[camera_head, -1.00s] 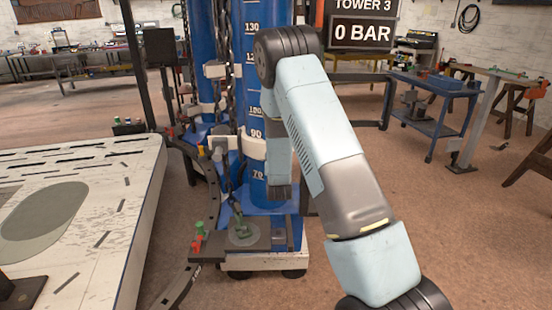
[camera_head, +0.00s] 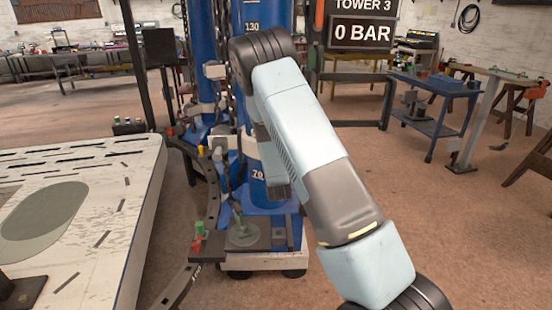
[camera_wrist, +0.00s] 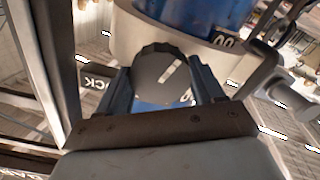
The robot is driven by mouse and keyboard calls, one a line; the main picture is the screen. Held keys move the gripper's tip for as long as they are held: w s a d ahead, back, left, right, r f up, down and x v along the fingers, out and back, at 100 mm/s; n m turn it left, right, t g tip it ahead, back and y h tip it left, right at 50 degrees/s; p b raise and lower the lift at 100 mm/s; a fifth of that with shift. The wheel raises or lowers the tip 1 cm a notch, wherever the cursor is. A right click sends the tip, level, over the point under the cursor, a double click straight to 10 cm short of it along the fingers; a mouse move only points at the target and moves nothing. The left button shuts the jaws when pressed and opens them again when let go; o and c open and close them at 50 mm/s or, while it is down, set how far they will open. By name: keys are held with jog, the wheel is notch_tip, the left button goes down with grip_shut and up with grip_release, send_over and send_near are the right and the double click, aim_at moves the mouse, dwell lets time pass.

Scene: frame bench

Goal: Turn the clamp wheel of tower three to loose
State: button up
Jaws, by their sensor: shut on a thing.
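The blue tower three (camera_head: 262,20) stands in the middle of the head view, with white scale numbers on its side. My arm crosses in front of it and hides my gripper there. In the wrist view, a dark round clamp wheel (camera_wrist: 150,80) with a pale stripe on its face sits between the two fingers of my gripper (camera_wrist: 162,92). The fingers are shut on the wheel from both sides. The stripe is tilted, running up to the right. Behind the wheel is a pale collar (camera_wrist: 135,32) around the blue column (camera_wrist: 190,15).
A sign reading "TOWER 3" and "0 BAR" (camera_head: 362,22) hangs behind to the right. A white slotted table (camera_head: 75,215) stands at left.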

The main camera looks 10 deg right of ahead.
dwell(0.3)
jog(key=o, duration=1)
jog(key=shift+o, duration=0.2)
jog(key=v, duration=1.3)
jog(key=shift+s, duration=0.35)
